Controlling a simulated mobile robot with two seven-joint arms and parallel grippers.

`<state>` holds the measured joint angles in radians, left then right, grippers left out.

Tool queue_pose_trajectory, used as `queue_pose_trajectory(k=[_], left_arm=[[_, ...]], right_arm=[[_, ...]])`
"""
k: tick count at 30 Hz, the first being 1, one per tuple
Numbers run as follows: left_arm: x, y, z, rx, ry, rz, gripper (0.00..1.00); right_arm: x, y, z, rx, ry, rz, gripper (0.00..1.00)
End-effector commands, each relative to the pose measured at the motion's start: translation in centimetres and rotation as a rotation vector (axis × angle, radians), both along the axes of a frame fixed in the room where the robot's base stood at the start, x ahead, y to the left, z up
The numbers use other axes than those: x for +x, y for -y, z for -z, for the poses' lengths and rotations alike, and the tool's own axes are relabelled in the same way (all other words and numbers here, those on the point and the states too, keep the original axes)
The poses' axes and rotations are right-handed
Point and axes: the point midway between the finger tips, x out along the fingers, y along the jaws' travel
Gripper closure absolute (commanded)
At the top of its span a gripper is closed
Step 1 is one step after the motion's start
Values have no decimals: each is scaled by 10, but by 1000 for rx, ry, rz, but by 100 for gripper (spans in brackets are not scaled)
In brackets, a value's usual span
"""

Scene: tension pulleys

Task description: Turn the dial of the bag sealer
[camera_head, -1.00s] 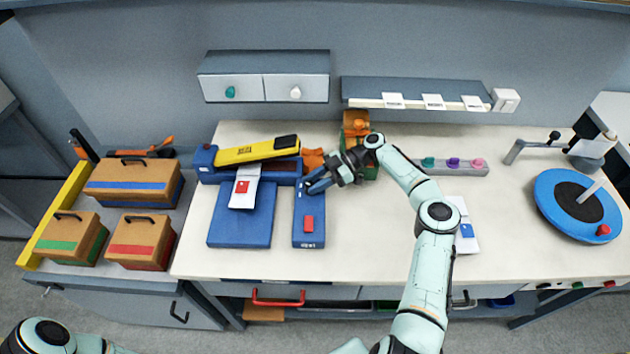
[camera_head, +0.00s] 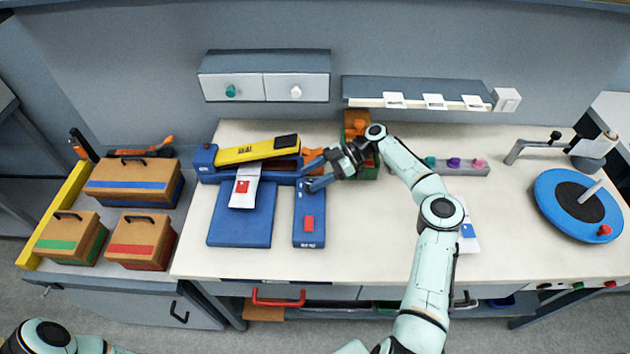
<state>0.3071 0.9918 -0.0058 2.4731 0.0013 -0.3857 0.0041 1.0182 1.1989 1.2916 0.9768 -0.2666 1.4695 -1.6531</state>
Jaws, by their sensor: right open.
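The bag sealer (camera_head: 206,158) stands at the back left of the worktop, with a blue body and a yellow top arm (camera_head: 247,151) tilted slightly up to the right. A white bag with a red mark (camera_head: 244,187) lies at its front, over a blue plate. A narrow blue panel with a red block (camera_head: 310,213) lies to the right of the plate. My right gripper (camera_head: 311,173) is open above the far end of this panel, near the sealer's right end. I cannot make out the dial; the gripper covers this area. My left gripper is out of view.
An orange and green object (camera_head: 355,124) stands just behind my right gripper. A grey strip with coloured knobs (camera_head: 462,168) and a blue round turntable (camera_head: 552,204) are to the right. Wooden boxes (camera_head: 134,181) stand at the left. The front middle of the worktop is clear.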

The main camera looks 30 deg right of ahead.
Motion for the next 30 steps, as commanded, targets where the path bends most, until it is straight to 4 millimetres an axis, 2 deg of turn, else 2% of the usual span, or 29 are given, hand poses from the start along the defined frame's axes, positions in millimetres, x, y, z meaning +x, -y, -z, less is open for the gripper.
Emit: queue_pose_trajectory(k=[7,12,18,24,30], left_arm=[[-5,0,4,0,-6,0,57],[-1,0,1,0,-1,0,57],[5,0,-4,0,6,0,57],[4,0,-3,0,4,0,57],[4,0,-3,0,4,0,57]], right_arm=[[0,0,-62,-5,3,-2,41],[1,0,-106,-4,4,-1,41],[1,0,-147,-3,4,0,41],[0,0,-167,-1,1,0,41],[0,0,-171,0,0,-1,41]])
